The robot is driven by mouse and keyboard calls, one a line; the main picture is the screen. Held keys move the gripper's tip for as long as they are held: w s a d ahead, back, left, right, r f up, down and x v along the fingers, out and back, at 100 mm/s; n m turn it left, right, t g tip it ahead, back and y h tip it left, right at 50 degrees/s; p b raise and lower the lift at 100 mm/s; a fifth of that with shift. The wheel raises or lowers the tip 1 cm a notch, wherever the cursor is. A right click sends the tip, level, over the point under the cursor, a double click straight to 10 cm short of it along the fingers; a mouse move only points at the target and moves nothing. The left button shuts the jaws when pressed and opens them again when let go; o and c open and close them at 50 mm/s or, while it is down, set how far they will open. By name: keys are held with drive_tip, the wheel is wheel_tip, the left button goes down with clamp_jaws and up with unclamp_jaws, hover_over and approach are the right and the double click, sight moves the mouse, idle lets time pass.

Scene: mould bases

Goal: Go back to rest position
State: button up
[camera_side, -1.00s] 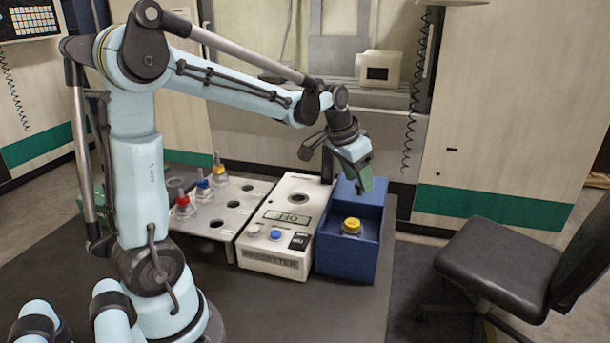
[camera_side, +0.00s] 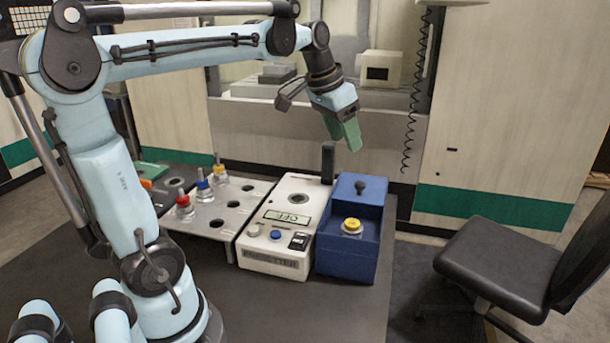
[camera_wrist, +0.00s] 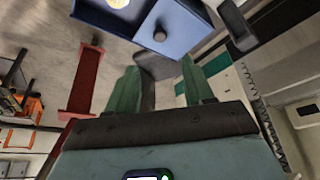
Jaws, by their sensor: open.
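My gripper (camera_side: 347,134) has green fingers and hangs in the air above and behind the blue box, clear of everything. In the wrist view my gripper (camera_wrist: 163,92) shows its two green fingers apart with nothing between them. The blue box (camera_side: 345,254) stands at the right end of the table, with a black knob (camera_side: 360,187) on top and a yellow-capped piece (camera_side: 351,226) at its front. The wrist view also shows the blue box (camera_wrist: 185,22) and its black knob (camera_wrist: 160,36).
A white device (camera_side: 277,235) with a display stands left of the blue box. A grey rack (camera_side: 240,192) holds red, blue and yellow-topped pieces. A machine (camera_side: 300,140) stands behind the table, and a black chair (camera_side: 500,262) is at right. The table's front (camera_side: 290,310) is clear.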

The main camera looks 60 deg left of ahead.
drive_tip(key=s+d+f+t, duration=0.2)
drive_tip(key=s+d+f, duration=0.7)
drive_tip(key=d+f, duration=0.1)
drive_tip(key=shift+s+d+f+t, duration=0.3)
drive_tip(key=shift+d+f, duration=0.05)
drive_tip(key=shift+d, duration=0.15)
